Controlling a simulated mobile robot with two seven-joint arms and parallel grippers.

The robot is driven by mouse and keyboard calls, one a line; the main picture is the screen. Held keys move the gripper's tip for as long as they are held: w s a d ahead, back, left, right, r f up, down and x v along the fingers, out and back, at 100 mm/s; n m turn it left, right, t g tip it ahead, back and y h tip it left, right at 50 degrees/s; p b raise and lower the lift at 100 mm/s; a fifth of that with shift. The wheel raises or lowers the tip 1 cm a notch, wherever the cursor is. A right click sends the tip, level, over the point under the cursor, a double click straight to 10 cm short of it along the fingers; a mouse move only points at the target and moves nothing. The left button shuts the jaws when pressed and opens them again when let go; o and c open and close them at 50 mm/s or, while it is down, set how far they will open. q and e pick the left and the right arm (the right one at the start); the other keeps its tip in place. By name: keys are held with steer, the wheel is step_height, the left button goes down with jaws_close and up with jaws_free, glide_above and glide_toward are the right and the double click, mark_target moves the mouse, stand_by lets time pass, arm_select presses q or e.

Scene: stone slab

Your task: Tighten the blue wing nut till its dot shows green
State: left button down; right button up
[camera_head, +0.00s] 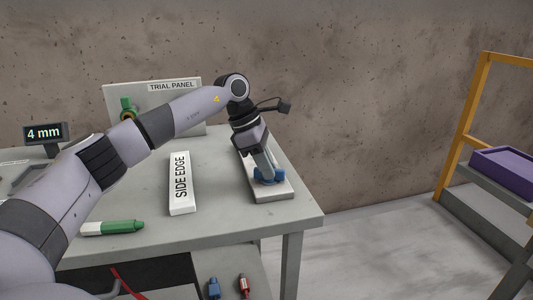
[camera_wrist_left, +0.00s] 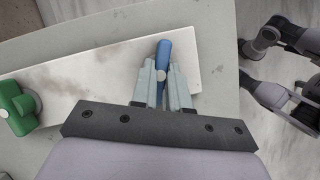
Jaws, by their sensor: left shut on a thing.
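The blue wing nut (camera_head: 268,176) sits near the front end of a pale slab (camera_head: 282,193) on the table. In the left wrist view the blue wing nut (camera_wrist_left: 163,54) shows between the finger pads, with a pale round spot at its middle; I see no green on it. My left gripper (camera_head: 266,170) points down and is shut on the nut; the left wrist view shows its fingers (camera_wrist_left: 163,84) on either side of it. A green wing-shaped piece (camera_wrist_left: 18,106) stands at the slab's other end. My right gripper is not in view.
A green-and-white marker-like tool (camera_head: 112,228) lies near the front. The "TRIAL PANEL" board (camera_head: 175,103) and the "4 mm" display (camera_head: 44,132) stand behind. The table's right edge is close to the slab.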

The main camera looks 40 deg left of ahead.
arm_select(q)
steer(key=shift+f+m+g+p, duration=0.1)
steer(key=shift+m+g+p, duration=0.3)
steer(key=shift+m+p, duration=0.3)
steer(key=shift+f+m+g+p, duration=0.2)
steer(key=shift+m+g+p, duration=0.4)
steer(key=shift+m, duration=0.7)
steer(key=c, duration=1.1)
jaws_free()
steer(key=shift+r, duration=0.15)
steer(key=shift+w+a+r, duration=0.1)
steer(key=shift+r, duration=0.15)
steer(key=v, duration=0.6)
steer(key=shift+a+r, duration=0.15)
steer(key=shift+a, duration=0.05)
